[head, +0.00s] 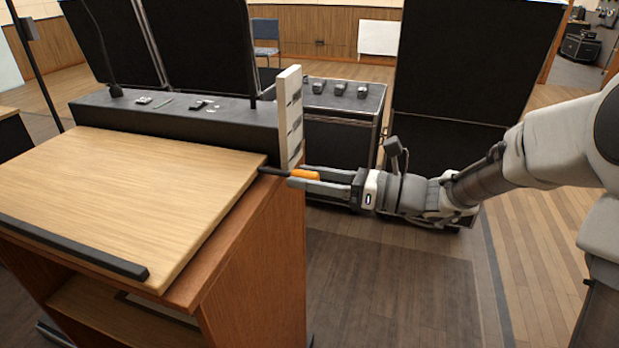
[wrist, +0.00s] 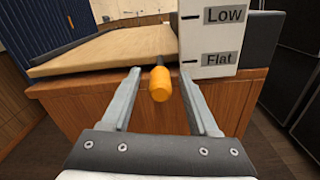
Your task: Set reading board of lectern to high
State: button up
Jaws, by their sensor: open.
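The lectern's wooden reading board (head: 130,190) lies about flat on the lectern top; its edge also shows in the wrist view (wrist: 110,48). An orange handle (head: 305,174) on a dark rod sticks out at the board's right side. A white scale plate (head: 290,115) stands upright beside it. In the wrist view the plate reads "Low" and "Flat", and the rod is about level with the "Flat" mark; higher labels are unreadable. My gripper (wrist: 160,74) is open, with one finger on each side of the orange handle (wrist: 160,86) and visible gaps between.
A dark ledge (head: 180,120) with small items and a microphone runs behind the board. A black case (head: 342,120) and tall dark panels (head: 470,80) stand behind my arm. The wooden floor (head: 390,290) right of the lectern is clear.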

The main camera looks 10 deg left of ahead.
jog(key=shift+c, duration=0.2)
grip_shut()
dwell(1.1)
